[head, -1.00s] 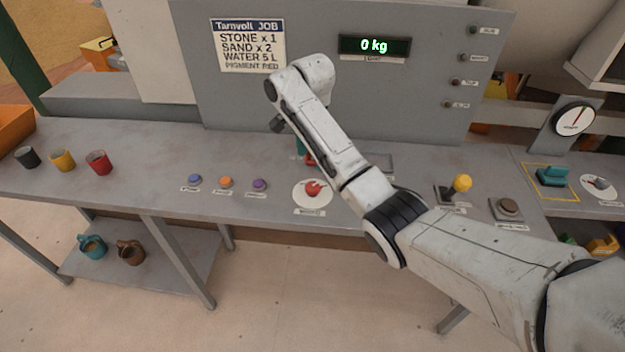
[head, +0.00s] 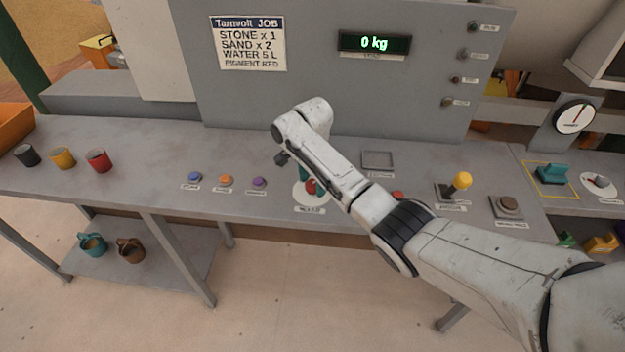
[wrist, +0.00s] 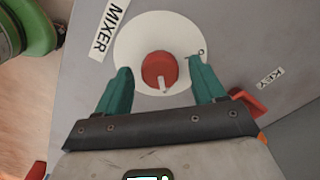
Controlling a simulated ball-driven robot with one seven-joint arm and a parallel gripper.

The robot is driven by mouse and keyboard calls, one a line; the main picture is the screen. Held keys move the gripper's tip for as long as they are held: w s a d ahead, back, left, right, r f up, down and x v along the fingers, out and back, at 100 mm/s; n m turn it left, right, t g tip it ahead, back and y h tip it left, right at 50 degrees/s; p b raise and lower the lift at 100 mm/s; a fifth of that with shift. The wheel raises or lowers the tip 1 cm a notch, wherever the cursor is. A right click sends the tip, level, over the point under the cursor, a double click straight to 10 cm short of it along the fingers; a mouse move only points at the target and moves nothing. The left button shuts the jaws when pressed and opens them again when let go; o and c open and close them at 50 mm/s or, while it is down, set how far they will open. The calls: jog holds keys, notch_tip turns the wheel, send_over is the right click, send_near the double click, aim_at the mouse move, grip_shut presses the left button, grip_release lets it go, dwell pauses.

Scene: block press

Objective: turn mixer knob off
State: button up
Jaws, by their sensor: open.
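The mixer knob (wrist: 158,71) is red with a pale pointer mark and sits on a white round dial plate (wrist: 135,38) beside a MIXER label (wrist: 108,30). In the head view the knob (head: 311,187) is partly hidden behind my arm. My gripper (wrist: 160,85) has two teal fingers, open, one on each side of the knob's near edge in the wrist view. A gap shows between each finger and the knob. In the head view my arm mostly covers the gripper.
Blue (head: 195,177), orange (head: 226,180) and purple (head: 259,182) buttons lie left of the dial. Three cups stand at the far left. The display (head: 374,43) reads 0 kg.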

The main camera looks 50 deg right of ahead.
jog(key=shift+c, duration=0.5)
jog(key=c, duration=1)
jog(key=shift+o, duration=0.2)
jog(key=shift+n, duration=0.4)
jog(key=n+p, duration=0.1)
jog(key=n, duration=0.2)
jog(key=shift+p, duration=0.4)
jog(key=n+p, duration=0.1)
jog(key=n, duration=0.4)
jog(key=n+p, duration=0.1)
jog(key=n, duration=0.4)
jog(key=shift+n, duration=2)
